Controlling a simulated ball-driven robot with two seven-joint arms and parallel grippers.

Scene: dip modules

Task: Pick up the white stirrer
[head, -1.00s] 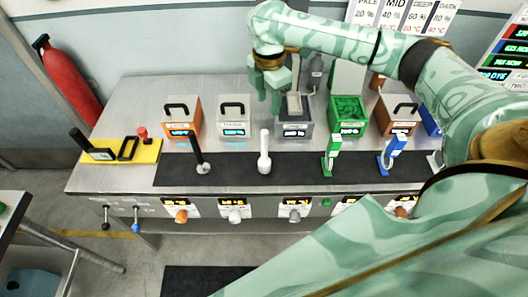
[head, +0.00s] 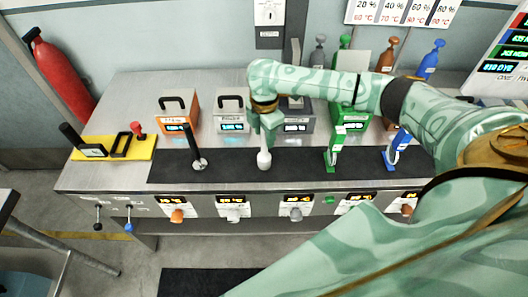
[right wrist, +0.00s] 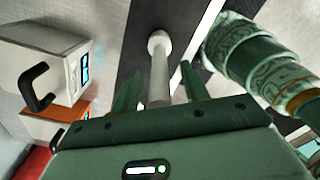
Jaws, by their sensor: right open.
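The white stirrer (head: 264,161) stands on the black mat in the middle of the bench, its upper part hidden in the head view by my right gripper (head: 268,125). The right gripper is over the stirrer with its fingers pointing down. In the right wrist view the white stirrer (right wrist: 159,65) shows between the two green fingers of the open right gripper (right wrist: 158,88). Gaps show on both sides of it. My left gripper is not in view.
On the black mat (head: 230,172) stand a black stirrer (head: 195,150) to the left, and a green stirrer (head: 334,150) and a blue stirrer (head: 396,150) to the right. Behind are an orange module (head: 176,120) and a white module (head: 231,120). A yellow plate (head: 140,152) lies far left.

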